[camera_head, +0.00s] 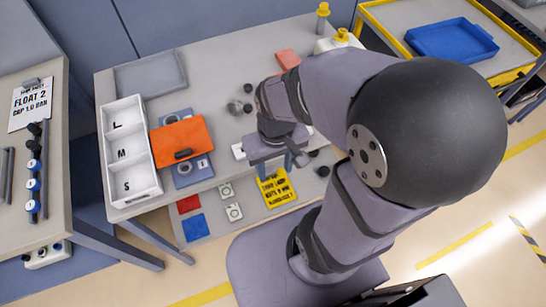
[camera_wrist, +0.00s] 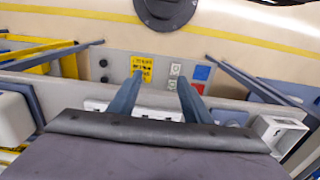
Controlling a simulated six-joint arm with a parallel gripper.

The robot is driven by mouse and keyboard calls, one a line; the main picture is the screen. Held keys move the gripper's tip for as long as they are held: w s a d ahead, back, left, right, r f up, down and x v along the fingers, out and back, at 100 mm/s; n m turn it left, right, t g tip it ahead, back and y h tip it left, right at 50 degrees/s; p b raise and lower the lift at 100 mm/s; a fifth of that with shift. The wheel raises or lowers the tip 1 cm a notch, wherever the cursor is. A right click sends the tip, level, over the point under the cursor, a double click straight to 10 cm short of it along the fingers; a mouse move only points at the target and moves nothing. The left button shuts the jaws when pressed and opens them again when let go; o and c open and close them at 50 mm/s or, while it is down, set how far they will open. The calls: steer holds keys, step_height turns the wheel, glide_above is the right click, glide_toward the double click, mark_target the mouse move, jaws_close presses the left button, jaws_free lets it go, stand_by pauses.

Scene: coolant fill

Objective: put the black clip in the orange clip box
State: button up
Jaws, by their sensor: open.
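My gripper (camera_head: 276,166) is open and empty over the front edge of the bench, pointing down. Its two fingers also show apart in the wrist view (camera_wrist: 159,80), with nothing between them. A large orange panel (camera_head: 180,131) with a black bar-shaped piece (camera_head: 183,154) near its front edge lies left of my gripper. A smaller orange item (camera_head: 287,58) sits at the back of the bench, partly hidden by my arm. I cannot tell which orange item is the clip box. I cannot make out the black clip for certain; the black piece may be only a handle.
A white tray (camera_head: 137,188) marked L, M and S stands at the left, with a grey tray (camera_head: 151,75) behind it. Small dark round pieces (camera_head: 247,107) lie near my arm. A yellow sign (camera_head: 276,188) and red (camera_head: 188,204) and blue (camera_head: 196,227) squares are at the front.

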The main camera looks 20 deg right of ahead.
stand_by(0.3)
steer(key=m+t+h+p, duration=0.2)
steer(key=m+t+p, duration=0.2)
steer(key=m, duration=0.2)
glide_toward(248, 86)
steer(key=f, duration=0.1)
steer(key=shift+p+x, duration=1.85)
steer(key=shift+x, duration=1.85)
steer(key=shift+w+r, duration=0.1)
steer(key=shift+w, duration=0.05)
steer(key=shift+c, duration=0.7)
jaws_close()
